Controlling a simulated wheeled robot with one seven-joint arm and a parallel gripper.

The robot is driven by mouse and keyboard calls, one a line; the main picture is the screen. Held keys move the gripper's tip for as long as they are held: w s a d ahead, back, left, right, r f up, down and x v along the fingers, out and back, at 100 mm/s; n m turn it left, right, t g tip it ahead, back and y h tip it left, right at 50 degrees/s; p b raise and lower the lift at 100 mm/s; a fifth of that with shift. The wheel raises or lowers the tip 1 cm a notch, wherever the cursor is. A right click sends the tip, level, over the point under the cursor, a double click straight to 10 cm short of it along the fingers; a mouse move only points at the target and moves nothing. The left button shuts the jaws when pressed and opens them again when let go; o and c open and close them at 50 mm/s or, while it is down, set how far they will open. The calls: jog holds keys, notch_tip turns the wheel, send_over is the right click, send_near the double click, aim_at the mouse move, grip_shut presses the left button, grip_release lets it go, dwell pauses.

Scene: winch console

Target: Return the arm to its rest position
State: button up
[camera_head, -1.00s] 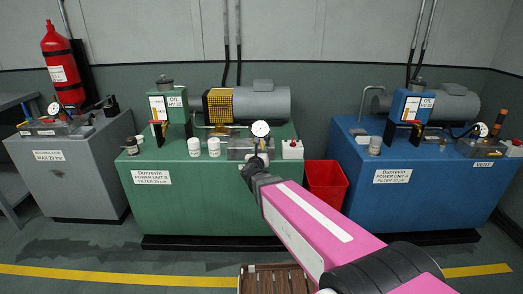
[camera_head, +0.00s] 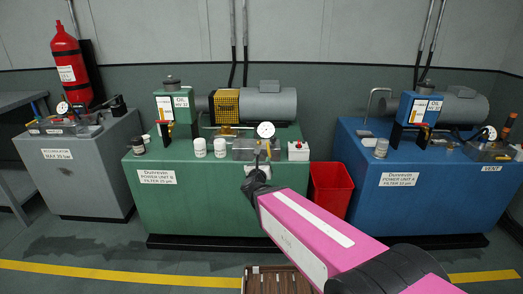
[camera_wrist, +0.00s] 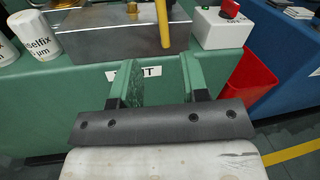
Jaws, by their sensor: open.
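My arm (camera_head: 330,240), pink with dark joints, reaches forward from the lower right of the head view. My gripper (camera_head: 259,160) is at the front top edge of the green power unit B (camera_head: 205,210), below the round gauge (camera_head: 266,130). In the wrist view my gripper (camera_wrist: 162,68) is open, its two fingers apart with nothing held between them. A white label (camera_wrist: 150,72) on the green front, partly hidden by the fingers, shows between them. I cannot tell whether the fingertips touch the unit.
A grey metal block (camera_wrist: 115,35) with a yellow lever (camera_wrist: 163,22) and a white box with a red knob (camera_wrist: 222,25) are close above the fingers. A red bin (camera_head: 331,188) stands right of the green unit, before the blue unit (camera_head: 425,205). A wooden crate (camera_head: 277,279) is below.

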notch_tip(320, 180, down, 10)
jog(key=d+n+g+y, duration=0.2)
jog(key=n+g+y, duration=0.6)
jog(key=n, duration=1.5)
jog(key=s+d+f+n+g+h, duration=0.2)
jog(key=s+d+f+n+g, duration=0.1)
jog(key=s+d+n+g, duration=0.2)
jog(key=s+d+f+n+g+h, duration=0.2)
jog(key=s+d+n+g, duration=0.3)
jog(key=s+d+n, duration=0.3)
jog(key=shift+d+f, duration=0.9)
jog(key=shift+d, duration=0.35)
